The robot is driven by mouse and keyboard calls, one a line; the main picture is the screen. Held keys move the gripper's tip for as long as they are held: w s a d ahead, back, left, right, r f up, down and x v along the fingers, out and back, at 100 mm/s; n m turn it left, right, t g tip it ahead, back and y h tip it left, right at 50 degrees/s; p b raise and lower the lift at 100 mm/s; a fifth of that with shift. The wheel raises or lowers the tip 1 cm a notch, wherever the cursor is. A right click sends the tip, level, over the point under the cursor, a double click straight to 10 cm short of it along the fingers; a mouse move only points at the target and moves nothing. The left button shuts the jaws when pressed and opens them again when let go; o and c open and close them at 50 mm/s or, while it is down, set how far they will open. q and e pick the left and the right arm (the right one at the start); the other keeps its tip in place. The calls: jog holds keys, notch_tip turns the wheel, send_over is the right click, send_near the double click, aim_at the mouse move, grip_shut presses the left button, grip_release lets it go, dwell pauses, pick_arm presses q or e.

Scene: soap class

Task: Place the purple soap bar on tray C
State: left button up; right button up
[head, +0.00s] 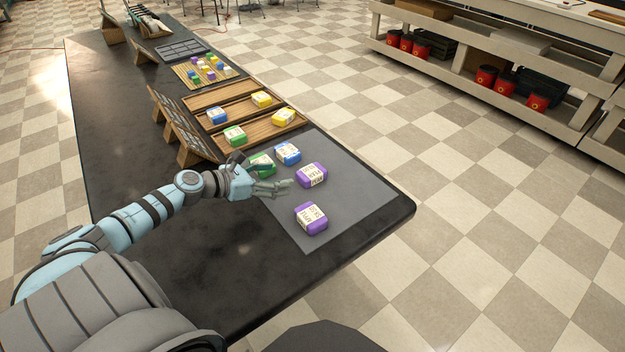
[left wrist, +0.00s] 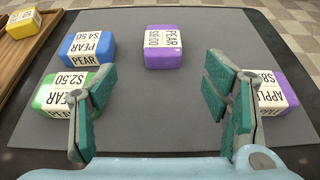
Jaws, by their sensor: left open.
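Two purple soap bars lie on a grey mat (head: 346,200). One labelled PEAR (head: 312,175) is farther back; in the left wrist view it sits upper middle (left wrist: 163,50). The other, labelled APPLE (head: 311,218), is nearer; in the left wrist view it is at right (left wrist: 272,88), partly behind a finger. My left gripper (head: 264,174) is open and empty above the mat, left of both purple bars and apart from them. Wooden trays (head: 257,126) stand beyond the mat; I cannot read which is C. My right gripper is not in view.
A green soap (head: 262,163) and a blue soap (head: 288,153) lie on the mat near my left gripper. The trays hold blue, green and yellow soaps; the farthest section looks empty. Sign stands (head: 182,130) line the trays' left side. The mat's near right is clear.

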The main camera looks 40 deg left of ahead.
pick_arm(q)
jog(key=x, duration=0.5)
jog(key=shift+w+d+f, duration=0.1)
jog(key=shift+w, duration=0.25)
jog(key=x, duration=0.1)
jog(key=b+x, duration=0.1)
jog(key=x, duration=0.3)
jog(key=shift+w+d+b, duration=0.15)
jog(key=shift+d+b, duration=0.15)
jog(key=shift+d, duration=0.05)
jog(key=c, duration=1.4)
notch_tip(320, 180, up, 10)
jog(key=p, duration=0.5)
jog(key=shift+a, duration=0.1)
jog(key=shift+c, duration=0.2)
notch_tip(320, 180, up, 10)
jog(key=p, duration=0.3)
send_over(310, 172)
jog(key=shift+s+a, duration=0.2)
jog(key=shift+s, duration=0.1)
